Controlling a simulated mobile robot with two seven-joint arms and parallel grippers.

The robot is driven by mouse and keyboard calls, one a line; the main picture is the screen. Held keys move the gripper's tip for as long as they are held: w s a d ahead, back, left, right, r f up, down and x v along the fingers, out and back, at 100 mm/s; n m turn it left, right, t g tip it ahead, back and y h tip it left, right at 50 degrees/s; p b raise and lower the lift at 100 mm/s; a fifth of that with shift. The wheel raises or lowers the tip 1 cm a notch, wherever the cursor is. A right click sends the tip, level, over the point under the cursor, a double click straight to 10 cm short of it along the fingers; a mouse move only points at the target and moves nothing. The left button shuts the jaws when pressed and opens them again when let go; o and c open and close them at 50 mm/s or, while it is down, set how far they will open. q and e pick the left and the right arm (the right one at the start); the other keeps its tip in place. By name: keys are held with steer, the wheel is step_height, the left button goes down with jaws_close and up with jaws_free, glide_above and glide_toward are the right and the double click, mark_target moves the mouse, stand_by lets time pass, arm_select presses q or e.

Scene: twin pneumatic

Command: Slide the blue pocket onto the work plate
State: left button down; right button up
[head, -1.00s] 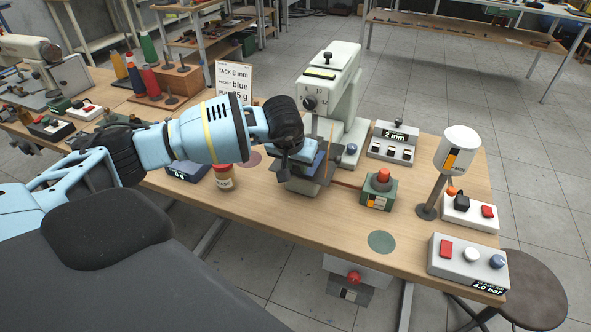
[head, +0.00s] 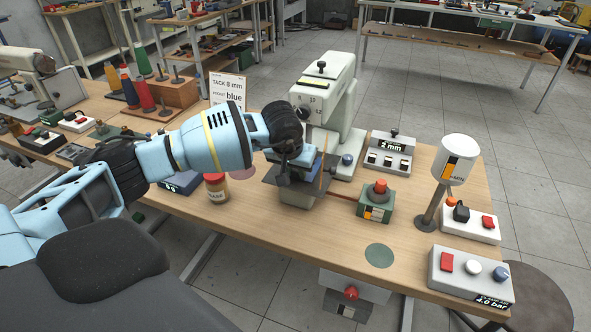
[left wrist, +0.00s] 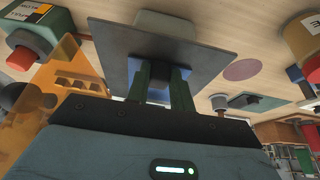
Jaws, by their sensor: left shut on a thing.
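My left gripper (head: 291,172) is at the sewing machine (head: 327,88), over its dark flat work plate (head: 268,177). It is shut on the blue pocket (head: 309,158), which shows as a small blue piece beside the fingers. In the left wrist view, the two dark green fingers (left wrist: 160,88) reach to the grey plate (left wrist: 110,38), with a blue patch between them. The fingers hide most of the pocket there, and I cannot tell how much of it lies on the plate. My right gripper is in neither view.
An orange clear guard (left wrist: 72,75) stands close beside the fingers. A jar (head: 216,188) is left of the machine.

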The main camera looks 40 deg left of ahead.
arm_select(q)
steer(key=c, duration=1.1)
jaws_free()
steer(key=shift+c, duration=0.2)
steer(key=v, duration=0.8)
steer(key=shift+f, duration=0.1)
